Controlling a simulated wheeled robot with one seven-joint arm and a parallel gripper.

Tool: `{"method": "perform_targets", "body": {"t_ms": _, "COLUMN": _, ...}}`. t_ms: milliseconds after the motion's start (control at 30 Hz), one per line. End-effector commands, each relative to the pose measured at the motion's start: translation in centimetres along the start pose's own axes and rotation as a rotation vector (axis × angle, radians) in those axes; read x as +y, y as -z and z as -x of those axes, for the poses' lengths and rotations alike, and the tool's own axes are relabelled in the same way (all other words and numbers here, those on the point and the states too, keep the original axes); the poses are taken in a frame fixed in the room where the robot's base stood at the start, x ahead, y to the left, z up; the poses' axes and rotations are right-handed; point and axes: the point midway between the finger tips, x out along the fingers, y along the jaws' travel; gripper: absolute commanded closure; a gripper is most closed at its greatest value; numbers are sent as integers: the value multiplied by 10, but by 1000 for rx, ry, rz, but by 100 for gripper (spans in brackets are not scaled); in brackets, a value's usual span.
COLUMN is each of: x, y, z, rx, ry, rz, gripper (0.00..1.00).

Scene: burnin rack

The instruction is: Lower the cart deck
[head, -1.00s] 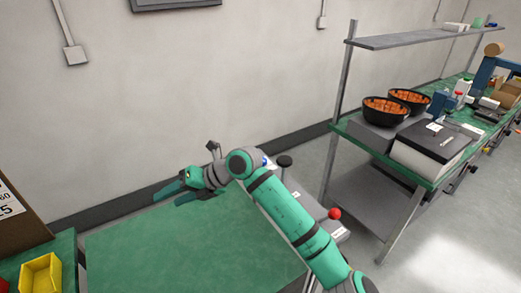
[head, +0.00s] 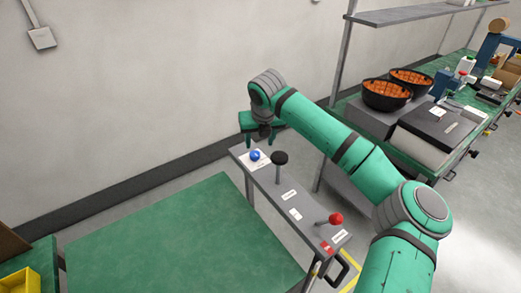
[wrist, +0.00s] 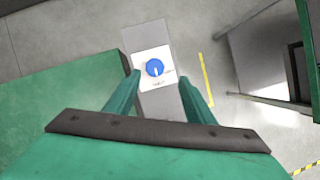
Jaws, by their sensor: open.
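The cart deck (head: 170,245) is a flat green surface at the lower left of the head view. A grey control panel (head: 275,197) runs along its right side. On the panel are a blue knob (head: 255,155) on a white plate, a black round-topped knob (head: 279,158) and a red ball-topped lever (head: 335,219). My gripper (head: 260,140) is open, pointing down above the panel's far end. In the wrist view the blue knob (wrist: 155,68) shows between and just beyond the open, empty fingertips (wrist: 161,82). The panel's small labels are unreadable.
A yellow bin (head: 18,284) stands at the lower left. At the right, a bench with a shelf (head: 430,22) holds black bowls (head: 387,95) of orange pieces and a dark box (head: 437,122). Yellow tape (wrist: 207,80) marks the floor beside the panel.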

Motion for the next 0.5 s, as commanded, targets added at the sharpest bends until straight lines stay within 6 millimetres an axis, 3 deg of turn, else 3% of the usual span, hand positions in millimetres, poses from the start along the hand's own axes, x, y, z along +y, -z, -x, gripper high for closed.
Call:
{"method": "perform_targets", "body": {"t_ms": 167, "x": 11, "y": -2, "z": -34, "rx": 2, "ry": -8, "rz": 11, "gripper": 51}}
{"method": "perform_targets", "body": {"t_ms": 500, "x": -4, "y": 0, "z": -72, "rx": -1, "ry": 0, "rz": -6, "gripper": 51}}
